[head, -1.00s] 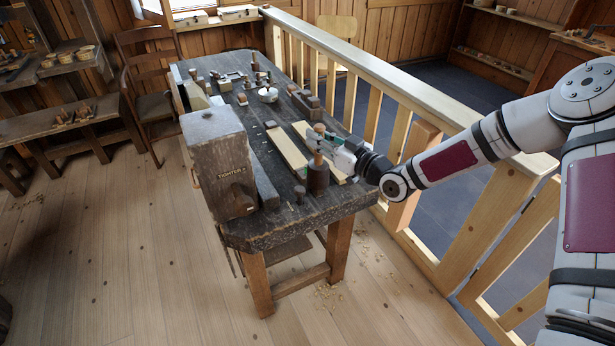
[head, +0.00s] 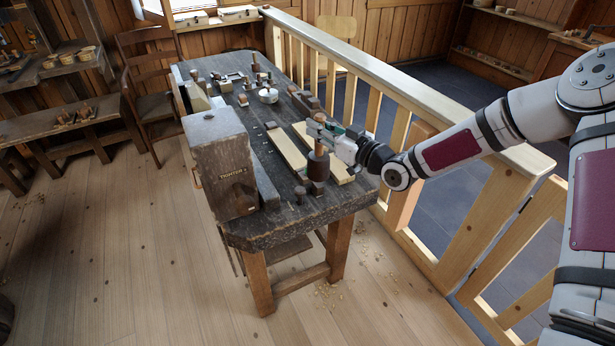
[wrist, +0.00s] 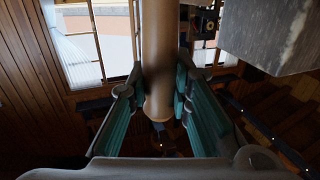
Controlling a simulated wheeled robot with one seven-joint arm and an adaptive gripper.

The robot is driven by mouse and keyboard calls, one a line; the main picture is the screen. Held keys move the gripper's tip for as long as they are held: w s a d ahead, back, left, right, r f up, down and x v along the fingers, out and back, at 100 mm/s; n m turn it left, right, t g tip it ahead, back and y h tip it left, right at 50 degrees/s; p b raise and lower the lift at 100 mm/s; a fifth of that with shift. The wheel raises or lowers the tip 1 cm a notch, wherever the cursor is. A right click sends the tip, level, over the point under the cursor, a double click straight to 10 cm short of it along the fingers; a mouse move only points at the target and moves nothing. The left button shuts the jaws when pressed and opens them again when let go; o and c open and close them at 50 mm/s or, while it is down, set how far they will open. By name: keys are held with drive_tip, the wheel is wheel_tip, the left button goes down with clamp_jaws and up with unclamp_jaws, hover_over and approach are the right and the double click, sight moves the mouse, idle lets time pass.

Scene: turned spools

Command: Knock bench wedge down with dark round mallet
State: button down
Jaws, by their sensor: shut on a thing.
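The dark round mallet (head: 318,166) is upright with its head down and its pale handle up, just above the bench near its right front edge. My gripper (head: 321,132) is shut on the handle; in the wrist view the handle (wrist: 158,50) stands between the green-padded fingers. The mallet head is not clear in the wrist view. A small dark upright peg (head: 299,194) stands on the bench left of and in front of the mallet; it may be the bench wedge, but I cannot tell for sure. A dark patch or block shows directly below the mallet head.
A large grey block marked TIGHTER (head: 218,165) stands at the bench's left front. Pale boards (head: 287,146) lie beside the mallet. Several small tools and a white pot (head: 268,95) are farther back. A wooden railing (head: 400,95) runs along the right side.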

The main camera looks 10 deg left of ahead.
sight(320, 115)
drive_tip(key=shift+r+p, duration=0.7)
drive_tip(key=shift+r, duration=2.25)
